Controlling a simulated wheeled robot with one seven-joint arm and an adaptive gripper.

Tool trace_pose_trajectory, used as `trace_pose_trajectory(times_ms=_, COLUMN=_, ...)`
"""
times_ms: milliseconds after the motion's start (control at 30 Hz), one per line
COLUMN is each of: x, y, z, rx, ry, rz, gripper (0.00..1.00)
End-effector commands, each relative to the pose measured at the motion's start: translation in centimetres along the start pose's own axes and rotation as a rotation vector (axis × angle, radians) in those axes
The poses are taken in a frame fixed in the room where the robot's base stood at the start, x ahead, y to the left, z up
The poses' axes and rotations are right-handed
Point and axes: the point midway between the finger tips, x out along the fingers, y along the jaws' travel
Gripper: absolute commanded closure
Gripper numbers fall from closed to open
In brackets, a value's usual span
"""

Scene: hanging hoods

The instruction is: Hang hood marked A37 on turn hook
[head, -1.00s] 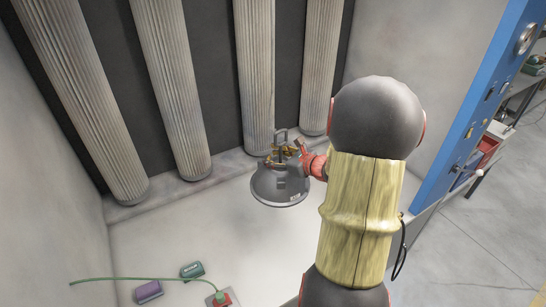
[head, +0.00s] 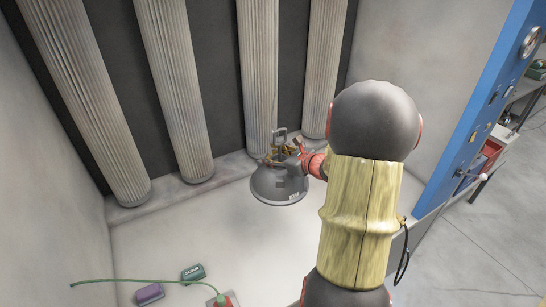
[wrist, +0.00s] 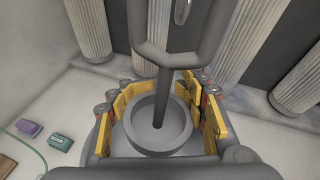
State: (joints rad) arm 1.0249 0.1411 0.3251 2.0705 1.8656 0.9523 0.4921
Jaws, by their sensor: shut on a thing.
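The hood (head: 272,184) is a grey dome with an upright grey bar and loop on top. It is upright, with a small label low on its front right that I cannot read. My gripper (head: 279,154) is shut on the hood's top part. In the wrist view my gripper's yellow finger pads (wrist: 171,115) stand on both sides of the hood's round grey collar (wrist: 158,142). The loop rises past them to the top of the view. No turn hook can be made out for certain. A small pale rounded thing (wrist: 182,12) shows behind the loop.
Fluted columns (head: 173,90) stand on a ledge along the dark back wall. A green box (head: 193,272), a purple box (head: 150,293) and a green cable (head: 120,281) lie front left. A blue panel (head: 480,120) stands at the right. The pale floor left of the hood is clear.

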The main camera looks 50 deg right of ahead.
Motion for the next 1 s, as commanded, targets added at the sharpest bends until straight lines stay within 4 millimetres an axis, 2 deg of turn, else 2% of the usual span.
trace_pose_trajectory(times_ms=467, x=0.3, y=-0.1, z=0.2, rx=-0.001, ry=-0.001, rz=-0.001, gripper=1.00)
trace_pose_trajectory(times_ms=1000, x=2.0, y=-0.7, z=0.7, rx=-0.001, ry=-0.001, rz=0.000, gripper=1.00)
